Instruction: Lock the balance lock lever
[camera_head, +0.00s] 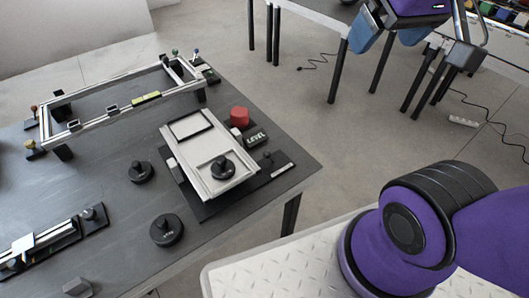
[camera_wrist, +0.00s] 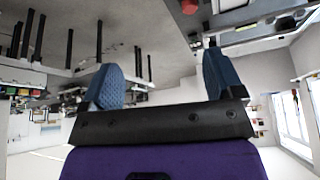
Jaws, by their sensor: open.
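A silver balance plate (camera_head: 212,178) with a round black knob (camera_head: 222,167) on it sits on a dark base near the table's right edge. Beside it are a red knob (camera_head: 239,117), a black block marked LEVEL (camera_head: 256,136) and a small black part (camera_head: 268,157) near a labelled strip (camera_head: 281,170). I cannot tell which part is the lock lever. My gripper (camera_head: 388,37) is open and empty at the upper right, beyond the table and apart from the balance. Its blue fingers show in the wrist view (camera_wrist: 163,82), where a red knob (camera_wrist: 189,6) appears at the top.
The dark table (camera_head: 110,180) also holds a silver rail frame (camera_head: 120,100), loose round black weights (camera_head: 166,230) and a slide rail (camera_head: 40,243). Another table with cables beneath stands at the upper right. Open floor lies between.

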